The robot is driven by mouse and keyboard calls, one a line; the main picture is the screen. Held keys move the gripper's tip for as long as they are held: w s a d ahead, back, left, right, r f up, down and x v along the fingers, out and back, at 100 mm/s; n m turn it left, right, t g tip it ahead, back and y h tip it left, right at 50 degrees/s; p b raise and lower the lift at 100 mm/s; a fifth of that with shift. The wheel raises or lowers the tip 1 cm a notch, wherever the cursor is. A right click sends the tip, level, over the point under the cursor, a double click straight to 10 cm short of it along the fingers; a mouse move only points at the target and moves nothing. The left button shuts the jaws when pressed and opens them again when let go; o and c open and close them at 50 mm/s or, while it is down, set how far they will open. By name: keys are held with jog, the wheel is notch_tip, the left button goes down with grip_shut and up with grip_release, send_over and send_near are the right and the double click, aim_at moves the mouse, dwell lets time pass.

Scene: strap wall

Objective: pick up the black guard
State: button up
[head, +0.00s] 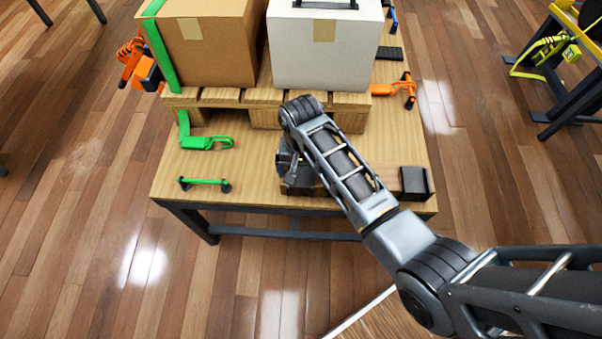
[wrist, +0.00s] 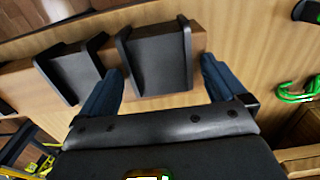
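A black guard (wrist: 160,62), an angled plate with raised side edges, lies on a wooden block near its end in the wrist view. My gripper (wrist: 163,72) is open, with one finger on each side of this guard. A clear gap shows at the right finger; the left finger is close to the guard's edge, and I cannot tell whether it touches. A second black guard (wrist: 72,72) lies beside it on the left. In the head view my gripper (head: 290,172) is at the table's front edge and arm links hide part of the block. A black guard (head: 416,184) shows at the block's right end.
A brown carton (head: 212,50) and a white carton (head: 322,55) stand on a pallet (head: 240,97) behind. A green ratchet (head: 205,142) and a green bar with dark ends (head: 204,182) lie to the left. An orange buckle (head: 395,90) lies at the right.

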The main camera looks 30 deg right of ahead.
jog(key=c, duration=1)
jog(key=shift+s+d+r, duration=0.15)
jog(key=shift+s+r, duration=0.25)
jog(key=s+d+r, duration=0.1)
jog(key=s+r, duration=0.1)
jog(key=s, duration=0.2)
jog(key=s+d+r+p, duration=0.1)
jog(key=s+d+r, duration=0.1)
jog(key=s, duration=0.2)
jog(key=s+d+r, duration=0.1)
jog(key=s+r, duration=0.2)
jog(key=s, duration=0.1)
jog(key=shift+s+d+r, duration=0.1)
jog(key=shift+s+d, duration=0.1)
